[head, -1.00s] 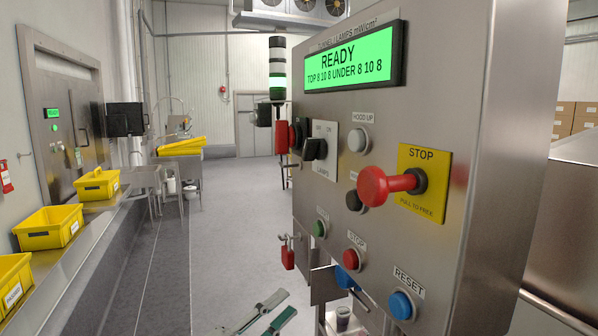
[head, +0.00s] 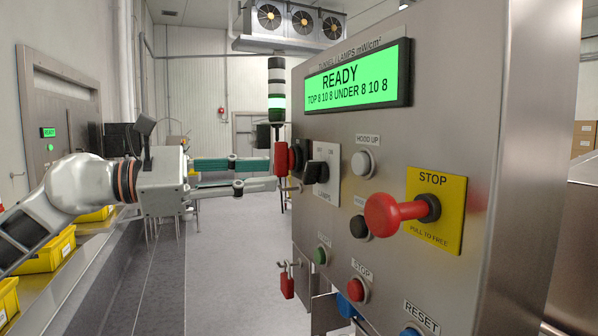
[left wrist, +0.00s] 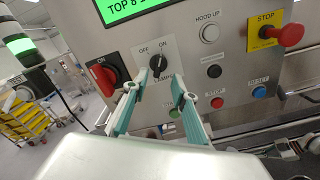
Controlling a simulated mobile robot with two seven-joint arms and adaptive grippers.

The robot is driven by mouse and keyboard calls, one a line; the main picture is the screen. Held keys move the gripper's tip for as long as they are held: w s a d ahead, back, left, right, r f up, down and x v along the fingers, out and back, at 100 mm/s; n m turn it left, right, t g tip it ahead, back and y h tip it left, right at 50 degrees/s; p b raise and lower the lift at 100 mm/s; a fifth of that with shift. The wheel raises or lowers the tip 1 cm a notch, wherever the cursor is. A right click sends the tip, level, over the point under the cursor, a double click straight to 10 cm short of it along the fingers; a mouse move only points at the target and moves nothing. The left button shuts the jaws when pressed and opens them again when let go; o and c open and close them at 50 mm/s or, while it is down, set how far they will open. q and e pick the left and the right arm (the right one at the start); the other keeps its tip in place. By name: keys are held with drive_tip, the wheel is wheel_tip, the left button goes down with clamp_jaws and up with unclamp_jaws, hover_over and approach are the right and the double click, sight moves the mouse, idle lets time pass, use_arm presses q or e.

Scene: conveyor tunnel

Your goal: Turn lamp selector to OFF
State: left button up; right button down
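The lamp selector (head: 315,172) is a black knob on a white plate on the steel control panel. In the left wrist view the black knob (left wrist: 158,64) sits below the OFF and ON labels, and its upper end leans toward ON. My left gripper (head: 276,174) is open, with its two green-backed fingers stretched toward the panel, just left of the selector. In the left wrist view the gripper (left wrist: 154,88) has its fingers spread to either side below the knob, with nothing between them.
A red rotary switch (left wrist: 104,78) sits close left of the selector. A red STOP mushroom button (head: 385,213) sticks out to the right. A HOOD UP button (head: 365,163) and a red padlock (head: 287,284) are nearby. The display (head: 357,77) reads READY.

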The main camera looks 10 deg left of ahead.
sight(305, 170)
use_arm(q)
drive_tip(key=p+x, duration=0.1)
drive_tip(key=x, duration=0.5)
drive_tip(key=shift+w+d+r+p, duration=0.15)
drive_tip(key=shift+w+r+p, duration=0.05)
drive_tip(key=shift+p, duration=0.2)
drive_tip(key=shift+w+d+f, duration=0.1)
drive_tip(key=shift+w+d, duration=0.25)
drive_tip(key=shift+d, duration=0.15)
clamp_jaws()
